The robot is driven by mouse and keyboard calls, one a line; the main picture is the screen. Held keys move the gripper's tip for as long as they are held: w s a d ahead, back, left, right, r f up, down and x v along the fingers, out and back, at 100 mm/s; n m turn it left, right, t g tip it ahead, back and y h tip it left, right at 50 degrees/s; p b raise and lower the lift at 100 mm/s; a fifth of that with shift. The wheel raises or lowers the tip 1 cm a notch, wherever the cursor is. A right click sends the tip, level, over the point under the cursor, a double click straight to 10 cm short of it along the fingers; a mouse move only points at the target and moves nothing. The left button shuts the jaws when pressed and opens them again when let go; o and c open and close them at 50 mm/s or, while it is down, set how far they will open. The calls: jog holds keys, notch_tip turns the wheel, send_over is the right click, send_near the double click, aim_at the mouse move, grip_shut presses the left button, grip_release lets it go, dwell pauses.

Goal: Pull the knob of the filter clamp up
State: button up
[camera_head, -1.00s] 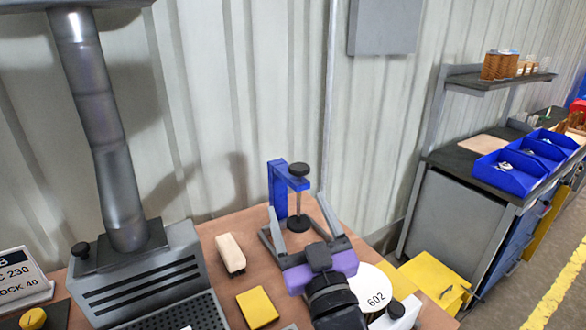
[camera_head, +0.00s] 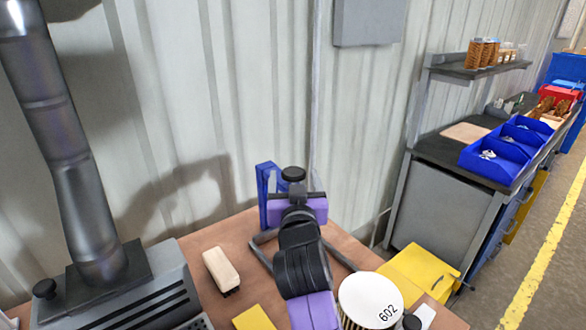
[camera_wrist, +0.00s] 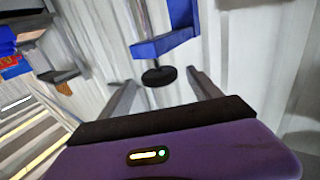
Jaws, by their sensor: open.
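The filter clamp has a blue post and arm (camera_head: 263,192) and stands on the brown table by the wall. Its round black knob (camera_head: 293,173) shows above my gripper in the head view. My gripper (camera_head: 297,193) is in front of the clamp and hides its rod and foot. In the wrist view, which is upside down, the knob (camera_wrist: 160,76) appears between the tips of my open fingers (camera_wrist: 162,84), with no visible contact. The blue clamp arm (camera_wrist: 165,45) shows beyond it. How far the knob is from the fingers in depth I cannot tell.
A white filter cartridge marked 602 (camera_head: 370,300) stands right of my arm, near a yellow box (camera_head: 420,272). A cream block (camera_head: 221,270) and a yellow block (camera_head: 254,319) lie to the left, by a grey machine with a duct (camera_head: 60,130).

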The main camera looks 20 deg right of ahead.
aim_at(293, 166)
jog(key=shift+x, duration=1.7)
jog(key=shift+p, duration=0.3)
grip_shut()
